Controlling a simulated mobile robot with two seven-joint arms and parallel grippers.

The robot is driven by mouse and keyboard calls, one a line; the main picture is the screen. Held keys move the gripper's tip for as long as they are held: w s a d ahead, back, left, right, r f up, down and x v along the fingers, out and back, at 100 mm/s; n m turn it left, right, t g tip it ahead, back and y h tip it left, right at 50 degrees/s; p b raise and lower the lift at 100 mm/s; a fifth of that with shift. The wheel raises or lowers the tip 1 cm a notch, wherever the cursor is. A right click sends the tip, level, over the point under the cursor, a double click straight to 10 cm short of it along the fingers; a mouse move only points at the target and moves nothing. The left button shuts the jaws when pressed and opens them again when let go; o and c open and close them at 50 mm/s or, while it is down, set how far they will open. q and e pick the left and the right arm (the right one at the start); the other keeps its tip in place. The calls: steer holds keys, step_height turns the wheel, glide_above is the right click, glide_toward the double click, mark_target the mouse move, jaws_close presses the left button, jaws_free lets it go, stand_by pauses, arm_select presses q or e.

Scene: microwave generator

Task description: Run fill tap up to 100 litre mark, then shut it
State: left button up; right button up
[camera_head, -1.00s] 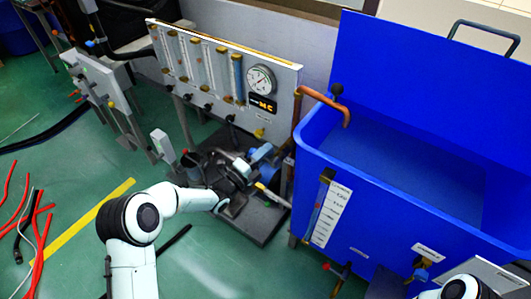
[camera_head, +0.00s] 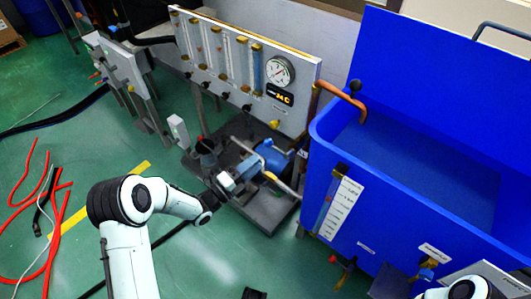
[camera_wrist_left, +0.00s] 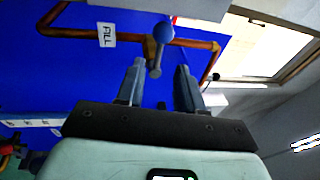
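The fill tap on a copper pipe (camera_head: 345,98) has a dark knob (camera_head: 355,86) above the blue tank's (camera_head: 400,222) left rim. In the left wrist view, a blue ball-ended lever (camera_wrist_left: 162,33) shows by the copper pipe, near a FILL label (camera_wrist_left: 106,35). My left gripper (camera_head: 244,165) is in front of the panel, left of the tank. In the wrist view its fingers (camera_wrist_left: 158,72) are apart, with the lever seen between and beyond them; contact is not evident. A level scale (camera_head: 341,208) is on the tank front; its reading is too small.
A panel with flow tubes and a round gauge (camera_head: 281,71) stands left of the tank. A blue pump (camera_head: 274,155) sits on a dark base (camera_head: 262,212) below it. Red hoses (camera_head: 62,225) lie on the green floor at left.

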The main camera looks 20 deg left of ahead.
arm_select(q)
steer(key=shift+v, duration=1.15)
arm_select(e)
steer(key=shift+s+a+r, duration=0.1)
steer(key=shift+s, duration=0.1)
